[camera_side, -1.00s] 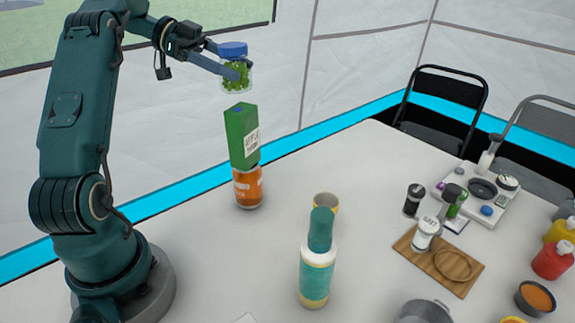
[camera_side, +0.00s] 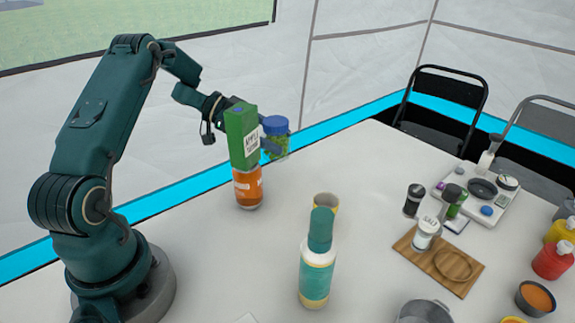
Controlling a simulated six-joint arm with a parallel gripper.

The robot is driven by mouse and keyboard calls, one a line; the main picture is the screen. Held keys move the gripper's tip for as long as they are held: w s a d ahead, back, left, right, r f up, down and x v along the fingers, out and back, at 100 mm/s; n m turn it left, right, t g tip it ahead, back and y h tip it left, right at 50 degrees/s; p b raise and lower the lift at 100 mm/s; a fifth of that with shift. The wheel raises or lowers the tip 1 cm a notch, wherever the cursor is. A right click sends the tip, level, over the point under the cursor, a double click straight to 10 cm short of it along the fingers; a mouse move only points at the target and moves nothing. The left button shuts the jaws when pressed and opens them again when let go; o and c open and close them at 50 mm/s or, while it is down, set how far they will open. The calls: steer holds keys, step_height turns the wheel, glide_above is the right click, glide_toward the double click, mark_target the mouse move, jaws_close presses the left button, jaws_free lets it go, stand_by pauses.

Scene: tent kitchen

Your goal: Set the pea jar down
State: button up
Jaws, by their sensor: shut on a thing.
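The pea jar (camera_side: 275,137) is a clear jar of green peas with a blue lid. It is upright in the air, just right of and partly behind the green carton (camera_side: 241,133). My gripper (camera_side: 270,145) is shut on the jar. The carton hides much of my gripper and wrist. The carton stands on an orange can (camera_side: 247,187) on the white table (camera_side: 380,185). I cannot tell whether the jar touches the carton.
A teal and white bottle (camera_side: 318,265) and an open cup (camera_side: 326,201) stand mid-table. A wooden board (camera_side: 412,255) holds a salt shaker (camera_side: 425,235). A tray (camera_side: 505,208) lies at the right. The table behind the cup is clear.

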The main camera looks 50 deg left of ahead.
mark_target(289, 147)
steer(key=x, duration=0.4)
steer(key=shift+w+f, duration=0.15)
steer(key=shift+f, duration=2.25)
steer(key=shift+f, duration=0.1)
steer(key=o, duration=1.5)
steer(key=shift+f, duration=0.1)
steer(key=shift+a+r, duration=0.15)
steer(key=shift+r, duration=0.15)
steer(key=v, duration=1.1)
steer(key=shift+s+a, duration=0.2)
steer(key=shift+s, duration=0.2)
